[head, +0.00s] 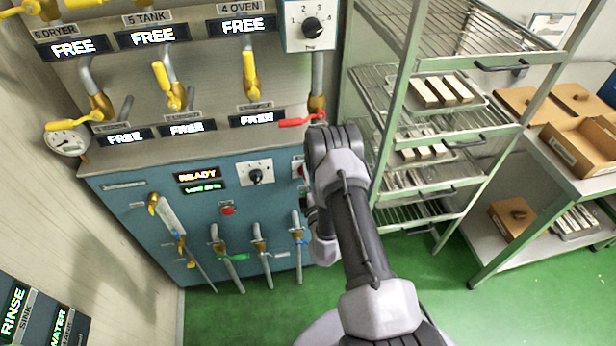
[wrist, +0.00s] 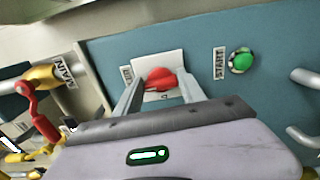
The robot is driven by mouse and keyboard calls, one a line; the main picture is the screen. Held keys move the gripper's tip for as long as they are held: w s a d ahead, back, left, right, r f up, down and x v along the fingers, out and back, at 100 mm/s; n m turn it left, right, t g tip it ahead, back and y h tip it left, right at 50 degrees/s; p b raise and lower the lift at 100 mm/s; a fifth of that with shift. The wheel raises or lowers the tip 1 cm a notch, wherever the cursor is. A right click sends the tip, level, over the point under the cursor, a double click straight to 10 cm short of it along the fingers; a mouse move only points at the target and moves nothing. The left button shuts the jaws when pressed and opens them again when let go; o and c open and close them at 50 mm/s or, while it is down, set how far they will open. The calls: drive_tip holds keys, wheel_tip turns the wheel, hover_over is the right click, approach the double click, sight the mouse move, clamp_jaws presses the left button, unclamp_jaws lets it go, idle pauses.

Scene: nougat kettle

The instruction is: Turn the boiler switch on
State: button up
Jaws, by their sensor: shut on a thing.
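The boiler switch is a red rotary knob (wrist: 163,78) on a white plate (wrist: 143,65) in the wrist view. Its label is only partly visible at the plate's left edge. My gripper (wrist: 160,90) has one finger on each side of the knob and is shut on it. The knob's set position is hard to read, since the fingers and gripper body cover the lower plate. In the head view, only an edge of a pale plate with a red part (head: 301,168) shows beside my arm, which hides my fingers.
A green START button (wrist: 242,61) is right of the knob. A red-handled MAIN valve (wrist: 38,110) stands at left; its red lever (head: 301,121) is close to my arm. A black knob (head: 255,176) and lit READY display (head: 197,175) are on the blue panel. A rack (head: 398,100) stands right.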

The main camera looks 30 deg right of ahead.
drive_tip(key=shift+r+m, duration=0.1)
drive_tip(key=shift+m, duration=0.2)
drive_tip(key=o, duration=1.4)
drive_tip(key=shift+w, duration=0.1)
drive_tip(key=shift+c, duration=0.2)
